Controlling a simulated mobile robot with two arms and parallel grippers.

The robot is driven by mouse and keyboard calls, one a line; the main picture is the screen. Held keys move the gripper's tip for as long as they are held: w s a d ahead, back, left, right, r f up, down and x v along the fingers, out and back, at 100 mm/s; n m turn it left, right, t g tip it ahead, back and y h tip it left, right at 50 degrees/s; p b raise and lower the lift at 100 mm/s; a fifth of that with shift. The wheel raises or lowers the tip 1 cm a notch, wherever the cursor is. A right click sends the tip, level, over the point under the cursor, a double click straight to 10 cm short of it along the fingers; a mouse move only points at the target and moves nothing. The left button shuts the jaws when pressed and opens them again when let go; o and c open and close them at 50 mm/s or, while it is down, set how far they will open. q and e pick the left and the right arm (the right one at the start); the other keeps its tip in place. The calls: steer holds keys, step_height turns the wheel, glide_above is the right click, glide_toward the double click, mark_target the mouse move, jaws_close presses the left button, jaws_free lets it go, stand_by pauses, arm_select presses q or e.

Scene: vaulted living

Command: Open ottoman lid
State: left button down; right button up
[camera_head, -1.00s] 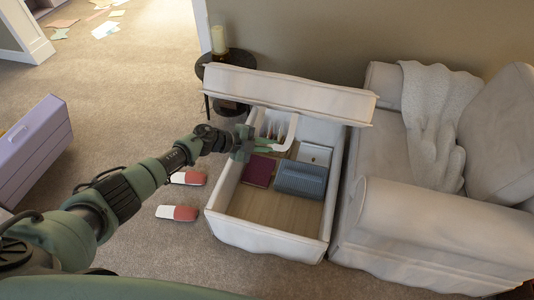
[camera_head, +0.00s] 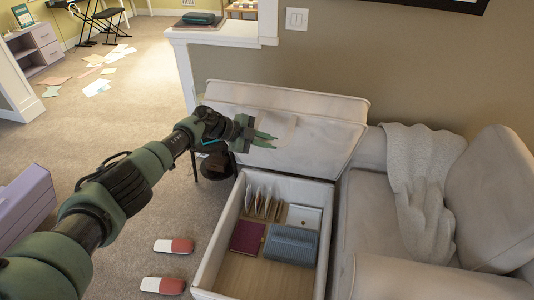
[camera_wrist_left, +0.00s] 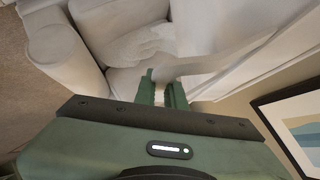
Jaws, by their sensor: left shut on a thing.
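The white ottoman (camera_head: 212,262) stands open beside the sofa, with its padded lid (camera_head: 318,148) raised steeply and tilted back toward the wall. My left gripper (camera_head: 262,140) is in front of the lid's inner face, shut on the pale lid handle, which blends into the lid in the head view. In the left wrist view the two green fingers (camera_wrist_left: 164,92) close around a pale strip, with the white lid (camera_wrist_left: 235,60) behind and to the right. Inside the box are a blue-grey ribbed box (camera_head: 291,246), a dark red book (camera_head: 247,238), a white item (camera_head: 304,217) and several upright folders (camera_head: 262,202).
The sofa (camera_head: 385,225) with a knitted throw (camera_head: 415,180) stands close on the right. Two red-and-white items (camera_head: 174,246) lie on the carpet left of the ottoman. A dark side table (camera_head: 217,165) is behind my gripper. A purple chest (camera_head: 25,205) stands at left.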

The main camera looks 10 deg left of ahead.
arm_select(q)
steer(key=shift+w+r, duration=0.25)
steer(key=shift+w, duration=0.15)
steer(key=c, duration=1.5)
jaws_free()
steer(key=v, duration=0.8)
steer(key=shift+d, duration=0.15)
